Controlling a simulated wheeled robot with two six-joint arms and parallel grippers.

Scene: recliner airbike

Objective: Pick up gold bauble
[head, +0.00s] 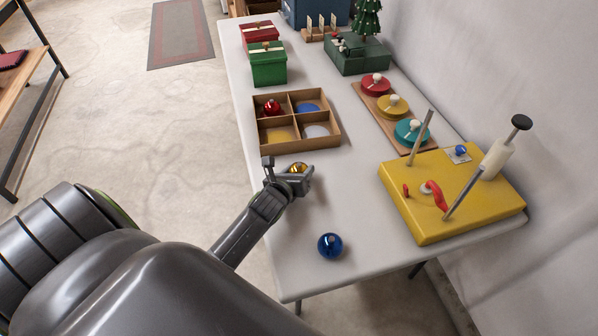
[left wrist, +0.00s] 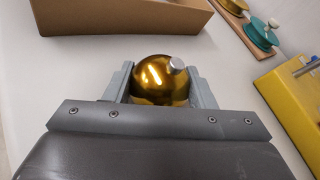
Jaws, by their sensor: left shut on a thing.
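The gold bauble (head: 297,168) is between the fingers of my left gripper (head: 288,172), just in front of the divided box. In the left wrist view the shiny gold bauble (left wrist: 161,80), with a silver cap, sits between the two grey fingers (left wrist: 160,88). My left gripper is shut on it. I cannot tell from these views whether the bauble still touches the table. My right gripper is not in view.
A cardboard divided box (head: 292,149) holds a red bauble (head: 271,107); its other compartments have coloured bottoms. A blue bauble (head: 330,245) lies near the table's front. A yellow block with levers (head: 440,215) stands right. Green (head: 268,70) and red boxes stand behind.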

